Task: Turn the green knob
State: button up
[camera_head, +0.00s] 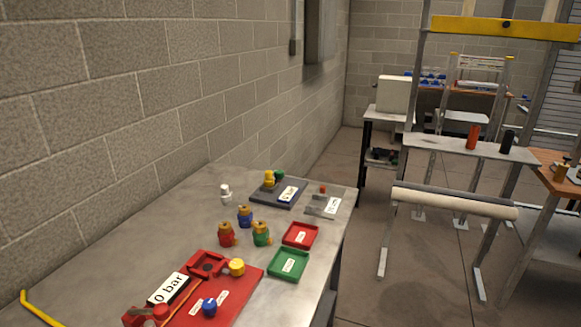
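A small dark green knob-like piece (279,174) shows at the far end of the metal table, on a dark grey plate (270,198). A yellow piece (268,179) stands just left of it and a white label lies in front. A green and brass fitting (261,235) stands upright mid-table; whether it has a knob is too small to tell. My gripper is not in view.
A red board (235,306) with a "0 bar" label (168,289), yellow knob (237,267) and blue knob (209,307) lies in front. Red (313,235) and green (303,264) trays sit right.

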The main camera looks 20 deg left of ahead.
aim_at(278, 173)
jog(key=i, duration=3.2)
jog(key=u, duration=3.6)
jog(key=i, duration=0.5)
